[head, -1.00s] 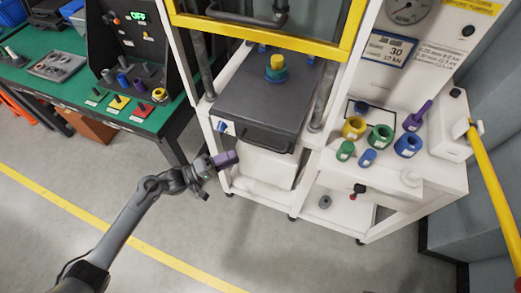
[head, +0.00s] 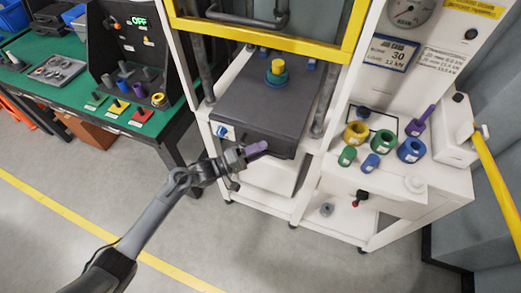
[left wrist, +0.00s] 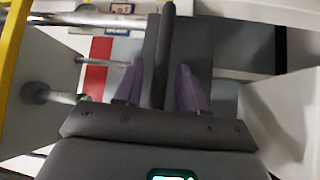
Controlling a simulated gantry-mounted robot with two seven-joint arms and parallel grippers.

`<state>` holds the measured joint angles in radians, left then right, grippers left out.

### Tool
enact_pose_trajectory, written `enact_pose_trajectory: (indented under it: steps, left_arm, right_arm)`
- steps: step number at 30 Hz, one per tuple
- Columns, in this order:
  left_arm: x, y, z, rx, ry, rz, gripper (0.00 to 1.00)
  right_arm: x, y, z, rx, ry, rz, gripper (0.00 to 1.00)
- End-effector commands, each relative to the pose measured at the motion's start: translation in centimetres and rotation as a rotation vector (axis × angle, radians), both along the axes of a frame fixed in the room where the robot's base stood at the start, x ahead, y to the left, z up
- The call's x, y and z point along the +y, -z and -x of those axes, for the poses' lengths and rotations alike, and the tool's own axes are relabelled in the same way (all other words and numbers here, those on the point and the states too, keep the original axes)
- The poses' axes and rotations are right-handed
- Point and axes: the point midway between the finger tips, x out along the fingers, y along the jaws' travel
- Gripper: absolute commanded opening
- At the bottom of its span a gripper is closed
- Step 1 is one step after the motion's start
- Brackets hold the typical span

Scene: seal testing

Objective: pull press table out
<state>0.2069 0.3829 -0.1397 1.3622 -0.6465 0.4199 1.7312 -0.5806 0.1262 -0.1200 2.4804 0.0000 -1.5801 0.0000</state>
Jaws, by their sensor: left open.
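The press table (head: 240,108) is a dark grey slab in the white press frame in the head view. A yellow and teal seal stack (head: 277,72) sits on top of it. My left gripper (head: 258,149) is at the table's front face and hides most of its handle. In the left wrist view, the dark handle bar (left wrist: 166,50) runs between the two purple fingertips of my left gripper (left wrist: 160,88). The fingers are open, with a visible gap on each side of the bar. My right gripper is not in view.
A yellow guard bar (head: 270,37) crosses the press above the table. A white side bench (head: 400,180) at right holds several coloured rings. A green workbench (head: 70,80) with a control panel stands at left. The floor in front is clear.

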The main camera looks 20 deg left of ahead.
Motion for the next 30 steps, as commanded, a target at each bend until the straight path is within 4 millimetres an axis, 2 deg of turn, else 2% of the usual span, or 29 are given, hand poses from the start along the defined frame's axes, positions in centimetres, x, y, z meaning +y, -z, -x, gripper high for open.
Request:
enact_pose_trajectory:
  steps: [12, 20, 21, 30]
  left_arm:
    - [-0.43, -0.08, -0.41, 0.001, 0.0, -0.001, 0.41]
    - [-0.42, -0.07, -0.39, 0.001, 0.0, -0.001, 0.02]
    - [-0.42, -0.07, -0.39, 0.001, 0.0, -0.001, 0.0]
    - [-0.48, -0.08, -0.34, 0.001, 0.001, -0.001, 0.0]
  right_arm:
    - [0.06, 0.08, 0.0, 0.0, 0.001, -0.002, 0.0]
    - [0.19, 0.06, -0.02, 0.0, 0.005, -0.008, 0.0]
    - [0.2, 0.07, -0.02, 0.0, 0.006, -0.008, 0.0]
    - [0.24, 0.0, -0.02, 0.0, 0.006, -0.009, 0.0]
